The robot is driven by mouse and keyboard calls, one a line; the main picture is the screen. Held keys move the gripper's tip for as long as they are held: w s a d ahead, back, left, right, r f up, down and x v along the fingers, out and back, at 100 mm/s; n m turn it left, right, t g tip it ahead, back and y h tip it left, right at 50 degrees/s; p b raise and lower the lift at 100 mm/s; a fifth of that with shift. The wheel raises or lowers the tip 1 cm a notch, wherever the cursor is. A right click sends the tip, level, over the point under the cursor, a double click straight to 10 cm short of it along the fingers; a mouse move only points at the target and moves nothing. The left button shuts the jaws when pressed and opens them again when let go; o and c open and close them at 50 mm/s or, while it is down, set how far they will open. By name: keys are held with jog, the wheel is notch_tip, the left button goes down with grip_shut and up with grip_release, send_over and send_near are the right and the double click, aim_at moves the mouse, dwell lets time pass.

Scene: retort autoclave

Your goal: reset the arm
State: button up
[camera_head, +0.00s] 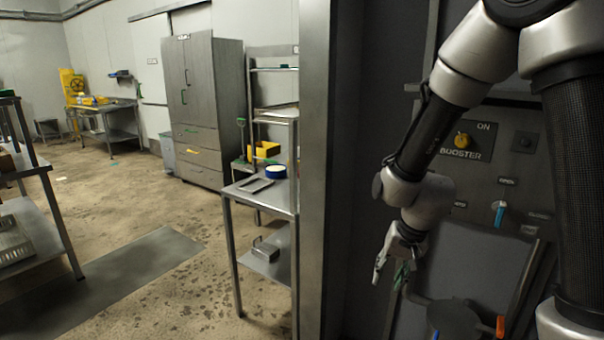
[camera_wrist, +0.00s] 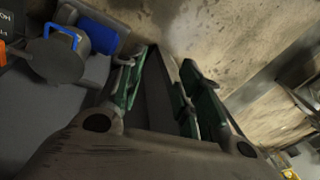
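My arm hangs down at the right of the head view, in front of a dark grey control panel (camera_head: 485,182). My gripper (camera_head: 388,279) points downward at the arm's end, just left of the lower part of the panel. In the wrist view, my gripper (camera_wrist: 168,65) has two green-padded fingers standing apart. Nothing is held between them; only a dark grey surface and the floor show past the gap.
A grey post (camera_head: 313,170) stands left of my arm. Beyond it are a steel side table (camera_head: 232,192) and a cabinet (camera_head: 203,95). Open floor (camera_head: 150,215) lies left.

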jog(key=s+d+r+n+t+h, duration=0.1)
jog(key=s+d+r, duration=0.6)
jog(key=r, duration=0.4)
jog(key=s+d+r+n+t+h, duration=0.1)
jog(key=s+d+r+n, duration=0.1)
jog(key=s+d+r, duration=0.6)
notch_tip(320, 180, up, 4)
jog(key=shift+s+d+f, duration=0.15)
jog(key=shift+s+f, duration=0.1)
jog(key=shift+s, duration=1)
